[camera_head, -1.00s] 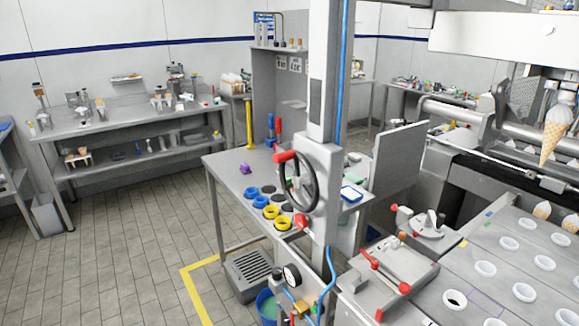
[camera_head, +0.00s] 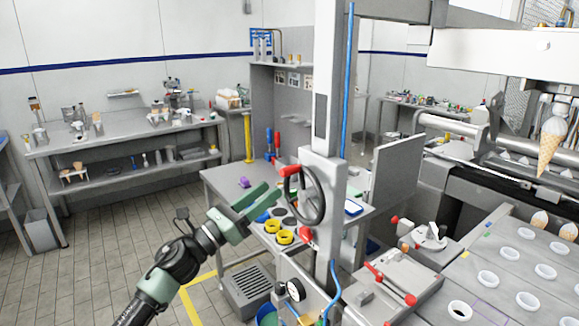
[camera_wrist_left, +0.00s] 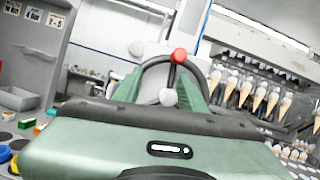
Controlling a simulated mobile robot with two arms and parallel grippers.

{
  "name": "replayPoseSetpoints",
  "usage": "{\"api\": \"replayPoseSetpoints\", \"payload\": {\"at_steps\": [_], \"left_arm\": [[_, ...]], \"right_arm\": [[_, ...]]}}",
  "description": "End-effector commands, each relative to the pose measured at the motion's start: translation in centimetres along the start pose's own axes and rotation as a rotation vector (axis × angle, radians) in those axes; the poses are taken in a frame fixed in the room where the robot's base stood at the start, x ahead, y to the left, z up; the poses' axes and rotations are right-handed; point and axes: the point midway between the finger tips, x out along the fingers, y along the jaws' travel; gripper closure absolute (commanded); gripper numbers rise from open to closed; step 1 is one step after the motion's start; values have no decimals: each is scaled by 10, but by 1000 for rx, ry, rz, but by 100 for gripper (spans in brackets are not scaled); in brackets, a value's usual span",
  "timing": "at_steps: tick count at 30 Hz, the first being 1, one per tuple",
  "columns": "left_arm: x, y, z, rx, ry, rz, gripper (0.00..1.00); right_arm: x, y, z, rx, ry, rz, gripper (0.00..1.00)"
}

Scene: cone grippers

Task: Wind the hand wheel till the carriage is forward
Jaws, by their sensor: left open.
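The hand wheel (camera_head: 319,206) is a dark ring with a red-tipped handle (camera_head: 290,170), on a grey housing on the upright column. The handle is at the wheel's upper left. My left gripper (camera_head: 272,196) is open and empty, just left of the wheel with its green fingers pointing at it. In the left wrist view, the wheel rim (camera_wrist_left: 155,63) and red knob (camera_wrist_left: 179,55) show ahead, between the two green fingers. I see no clear contact. I cannot tell which part is the carriage. My right gripper is not in view.
Behind the wheel, a bench (camera_head: 222,177) holds yellow rings (camera_head: 278,237) and small tools. A pressure gauge (camera_head: 295,290) and blue hose sit below. At the right are a plate with white rings (camera_head: 487,279) and a cone machine. The floor at left is clear.

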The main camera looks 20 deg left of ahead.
Motion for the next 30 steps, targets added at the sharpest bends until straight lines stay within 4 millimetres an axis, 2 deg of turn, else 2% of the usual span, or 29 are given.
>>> {"api": "replayPoseSetpoints", "payload": {"at_steps": [1,3,6,18,22,30], "left_arm": [[4,-11,14,69,-10,-33,59],[8,-19,25,130,-17,-59,59],[17,-24,31,154,-21,-70,59],[76,-26,32,147,-21,-66,59],[85,-27,30,146,-20,-67,59],[86,-26,28,146,-19,-66,59]], "right_arm": [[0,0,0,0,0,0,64],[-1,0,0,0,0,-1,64],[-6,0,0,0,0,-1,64],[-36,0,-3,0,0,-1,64],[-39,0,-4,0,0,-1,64],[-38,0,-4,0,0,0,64]]}}
